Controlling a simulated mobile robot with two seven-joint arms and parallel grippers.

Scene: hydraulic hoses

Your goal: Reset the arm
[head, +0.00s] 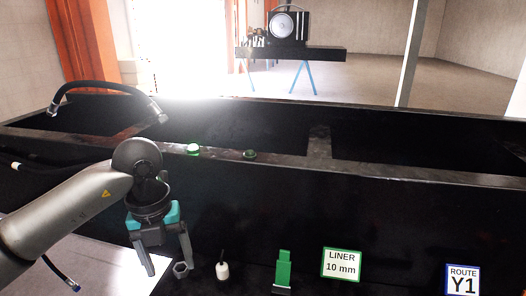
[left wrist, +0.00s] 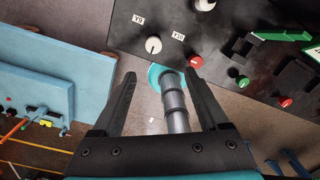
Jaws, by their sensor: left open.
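My left arm comes in from the left in the head view, and its gripper (head: 168,268) points down with its fingers spread. In the left wrist view the gripper (left wrist: 160,78) is open. A grey stepped cylinder with a teal ring (left wrist: 174,100) shows between and below the fingers; I cannot tell whether it touches them. In the head view a small grey ring-shaped fitting (head: 181,270) is close beside the right fingertip. My right gripper is in neither view.
Black hoses (head: 105,88) with metal ends lie at the left of a long dark bench. The wrist view shows a blue table (left wrist: 35,85).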

